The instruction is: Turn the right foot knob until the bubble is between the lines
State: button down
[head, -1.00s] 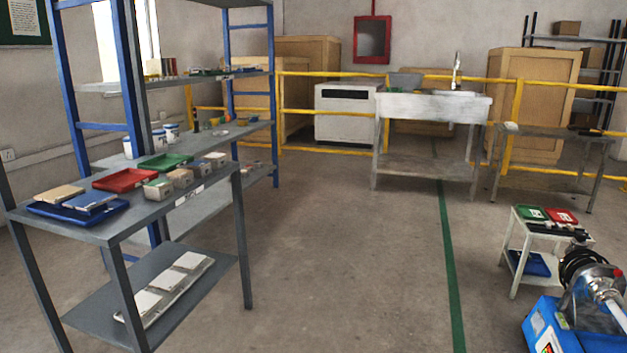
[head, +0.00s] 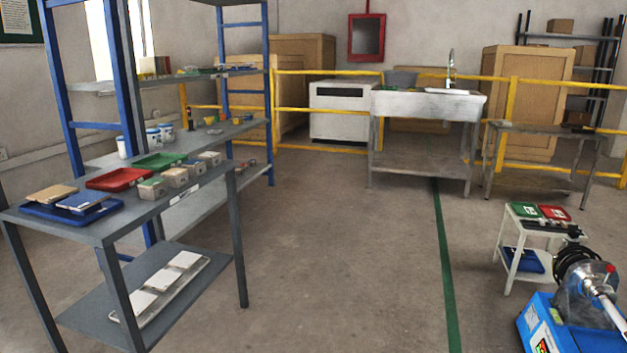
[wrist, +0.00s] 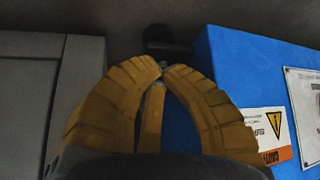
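In the wrist view, the fingers of my gripper (wrist: 162,67) are yellow-brown and ribbed, and their tips come together. A dark round knob (wrist: 168,38) is just beyond the tips, beside the left edge of a blue machine base (wrist: 225,70). I cannot tell whether the tips touch the knob. The base carries a yellow and orange caution label and a white plate. In the head view, a blue machine (head: 545,325) shows at the lower right, partly cut off. My gripper and the knob cannot be made out there. No bubble or lines show in either view.
In the wrist view, a grey panelled surface (wrist: 35,90) lies to the left. In the head view, a small white cart (head: 510,240) with trays stands behind the blue machine. A grey workbench (head: 110,225) is at the left. The floor between is clear.

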jog(key=shift+s+a, duration=0.1)
jog(key=shift+a, duration=0.3)
notch_tip(320, 180, up, 6)
jog(key=p, duration=0.4)
jog(key=shift+p, duration=0.4)
